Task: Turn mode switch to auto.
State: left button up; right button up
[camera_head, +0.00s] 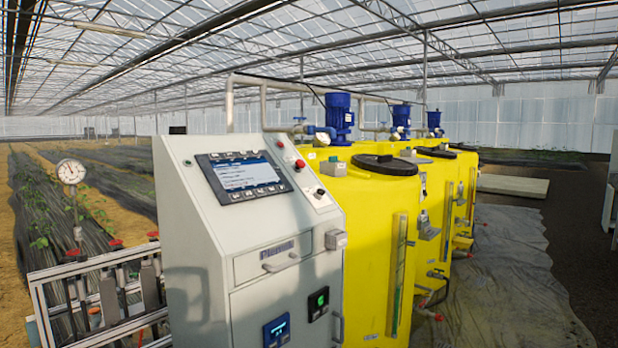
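A light grey control cabinet (205,215) stands at the centre left, with a sloped top panel. A screen (242,175) with a dark bezel is set in that panel. A narrow white strip (309,180) beside the screen carries a red button (300,164) and a few small dark controls, one of them near the strip's lower end (318,193). These are too small to tell which is the mode switch or where it points. Neither of my grippers is in view.
Several yellow tanks (367,210) with blue motors (339,114) stand right behind the cabinet. A round gauge (71,171) and a pipe rack (95,290) stand at its left. A drawer handle (280,262) juts from the cabinet front. The sheeted floor (510,275) at right is clear.

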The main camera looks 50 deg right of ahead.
aim_at(319, 193)
jog(key=z, duration=1.65)
jog(key=i+l, duration=0.2)
jog(key=l, duration=0.2)
jog(key=i+l, duration=0.25)
jog(key=l, duration=0.15)
jog(key=i+l+u, duration=0.1)
jog(key=l, duration=0.25)
jog(key=i+l, duration=0.3)
jog(key=l, duration=0.15)
jog(key=i+l, duration=0.2)
jog(key=l, duration=0.2)
